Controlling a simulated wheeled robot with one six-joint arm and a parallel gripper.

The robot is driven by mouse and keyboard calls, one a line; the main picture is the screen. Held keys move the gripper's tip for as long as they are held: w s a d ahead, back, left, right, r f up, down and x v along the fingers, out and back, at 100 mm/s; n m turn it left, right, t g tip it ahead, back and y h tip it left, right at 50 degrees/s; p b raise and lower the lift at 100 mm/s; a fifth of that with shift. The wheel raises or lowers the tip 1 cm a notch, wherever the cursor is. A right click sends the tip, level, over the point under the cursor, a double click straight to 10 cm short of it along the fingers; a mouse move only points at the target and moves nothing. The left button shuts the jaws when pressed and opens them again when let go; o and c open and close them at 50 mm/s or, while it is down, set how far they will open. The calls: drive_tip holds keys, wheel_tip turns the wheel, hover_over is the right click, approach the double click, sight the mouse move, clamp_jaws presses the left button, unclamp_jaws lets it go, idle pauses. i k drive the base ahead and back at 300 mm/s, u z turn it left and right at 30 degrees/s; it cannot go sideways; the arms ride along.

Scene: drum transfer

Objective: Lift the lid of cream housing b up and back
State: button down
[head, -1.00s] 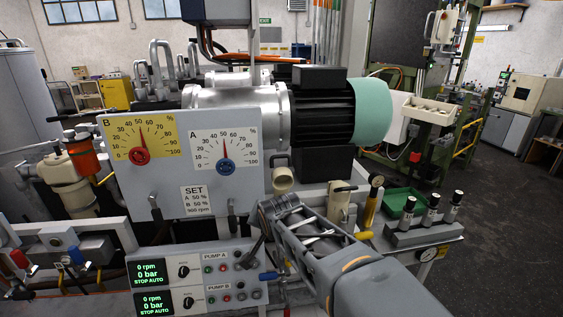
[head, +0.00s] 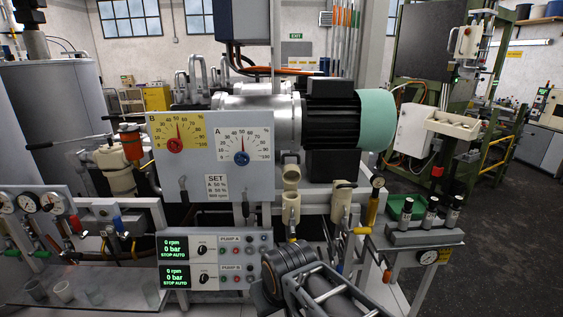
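Two cream housings stand below the motor. The left cream housing (head: 291,209) has a round cream part (head: 291,173) above it; I cannot tell whether this is a raised lid. The right cream housing (head: 340,207) has a cream top with a dark lever (head: 346,185) and looks closed. I can read no letter on either, so I cannot tell which is b. My arm shows at the bottom middle, in front of and below both housings. I cannot make out its gripper fingers, so what they hold is hidden.
A dial panel (head: 213,160) and pump control box (head: 216,262) stand left of the housings. A yellow-bodied gauge (head: 374,204) rises close on the right. A grey block with several dark-capped cylinders (head: 424,236) and a green tray (head: 400,206) lie further right. Open floor shows at far right.

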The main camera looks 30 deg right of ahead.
sight(291, 175)
drive_tip(key=u, duration=1.1)
drive_tip(key=i, duration=1.05)
drive_tip(key=z, duration=1.7)
